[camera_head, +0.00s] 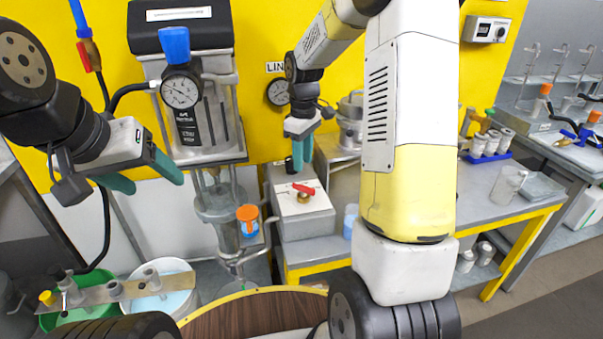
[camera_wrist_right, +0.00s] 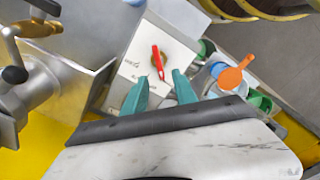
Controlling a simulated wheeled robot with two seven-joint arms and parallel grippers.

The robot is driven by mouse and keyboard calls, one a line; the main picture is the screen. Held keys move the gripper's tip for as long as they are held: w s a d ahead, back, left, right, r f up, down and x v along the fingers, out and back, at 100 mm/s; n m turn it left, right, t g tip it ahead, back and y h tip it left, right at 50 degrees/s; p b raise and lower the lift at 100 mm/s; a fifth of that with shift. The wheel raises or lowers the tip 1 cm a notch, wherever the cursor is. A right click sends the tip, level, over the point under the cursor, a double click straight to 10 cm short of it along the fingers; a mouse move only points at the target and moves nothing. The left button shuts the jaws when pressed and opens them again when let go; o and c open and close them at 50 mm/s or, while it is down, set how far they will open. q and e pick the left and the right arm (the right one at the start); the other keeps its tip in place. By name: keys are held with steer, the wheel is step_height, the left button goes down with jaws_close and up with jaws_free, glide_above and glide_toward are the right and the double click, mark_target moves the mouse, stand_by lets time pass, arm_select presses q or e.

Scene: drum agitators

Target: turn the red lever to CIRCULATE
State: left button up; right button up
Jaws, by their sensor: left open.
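The red lever (camera_head: 303,188) sits on a brass fitting on top of a pale box (camera_head: 303,226). In the right wrist view the red lever (camera_wrist_right: 157,61) lies slanted, close to upright in the picture, on the box's white plate (camera_wrist_right: 136,72). Small print on the plate is too blurred to read surely. My right gripper (camera_head: 302,152) hangs above the lever, with fingers pointing down. In its wrist view the gripper (camera_wrist_right: 161,90) has its teal fingers apart, with the lever's end near the gap and nothing held. My left gripper (camera_head: 142,175) is open and empty at the left.
A metal pump with a pressure gauge (camera_head: 181,91) stands left of the box. An orange-topped cup (camera_head: 248,220) is left of the box. A steel vessel (camera_head: 351,122) stands behind. Grey bench (camera_head: 480,190) with containers extends right. Green and white buckets (camera_head: 160,298) are low left.

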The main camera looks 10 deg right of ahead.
mark_target(303, 186)
steer(key=shift+w+d+f, duration=0.1)
steer(key=shift+d+f, duration=0.05)
steer(key=shift+f, duration=0.65)
step_height(303, 186, down, 7)
steer(key=shift+c, duration=0.4)
jaws_close()
